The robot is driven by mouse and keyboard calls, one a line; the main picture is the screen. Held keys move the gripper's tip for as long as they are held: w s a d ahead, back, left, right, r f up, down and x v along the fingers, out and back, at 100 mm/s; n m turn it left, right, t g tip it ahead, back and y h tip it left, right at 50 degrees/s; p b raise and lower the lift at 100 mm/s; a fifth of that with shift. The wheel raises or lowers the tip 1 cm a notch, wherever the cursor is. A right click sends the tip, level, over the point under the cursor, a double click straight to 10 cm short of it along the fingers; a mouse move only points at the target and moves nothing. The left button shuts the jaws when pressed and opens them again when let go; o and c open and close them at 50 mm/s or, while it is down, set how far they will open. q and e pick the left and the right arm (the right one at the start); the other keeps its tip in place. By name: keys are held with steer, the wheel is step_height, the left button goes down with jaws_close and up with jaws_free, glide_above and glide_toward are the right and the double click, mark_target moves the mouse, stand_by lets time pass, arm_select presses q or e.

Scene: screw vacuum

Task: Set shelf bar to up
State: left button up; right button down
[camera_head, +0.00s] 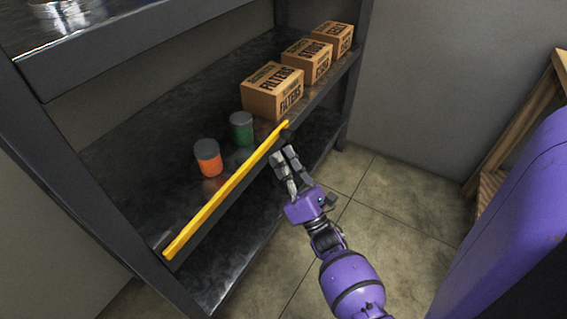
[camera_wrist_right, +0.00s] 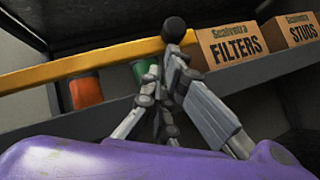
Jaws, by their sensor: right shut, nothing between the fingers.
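The yellow shelf bar (camera_head: 226,190) runs along the front of the middle shelf, from near the left post to a dark knob at its right end. In the right wrist view the bar (camera_wrist_right: 90,66) crosses in front of the jars, above the shelf's front edge, and ends at the black knob (camera_wrist_right: 174,28). My right gripper (camera_head: 285,155) is just outside the shelf, near and below the knob end. Its fingers (camera_wrist_right: 167,72) are shut and empty; whether they touch the bar or knob I cannot tell. My left gripper is not in view.
An orange jar (camera_head: 208,160) and a green jar (camera_head: 242,130) stand behind the bar. Cardboard boxes, including the filters box (camera_head: 272,92), stand to their right. A lower shelf (camera_head: 226,262) lies beneath. Tiled floor (camera_head: 385,215) is open at right; a wooden frame (camera_head: 487,188) stands beyond.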

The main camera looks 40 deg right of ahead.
steer(key=shift+w+d+r, duration=0.1)
steer(key=shift+r, duration=0.15)
step_height(320, 180, up, 19)
steer(key=s+a+n+g+y+p, duration=0.1)
steer(key=a+n+g+y+p, duration=0.15)
steer(key=n+y, duration=1.05)
steer(key=s+a+r+n+g+y+p, duration=0.4)
steer(key=a+r+n+g, duration=0.5)
steer(key=a+r+n, duration=0.4)
step_height(320, 180, up, 2)
steer(key=s+n+y, duration=0.1)
steer(key=n+y, duration=0.1)
steer(key=shift+s+y, duration=0.2)
steer(key=shift+y, duration=0.1)
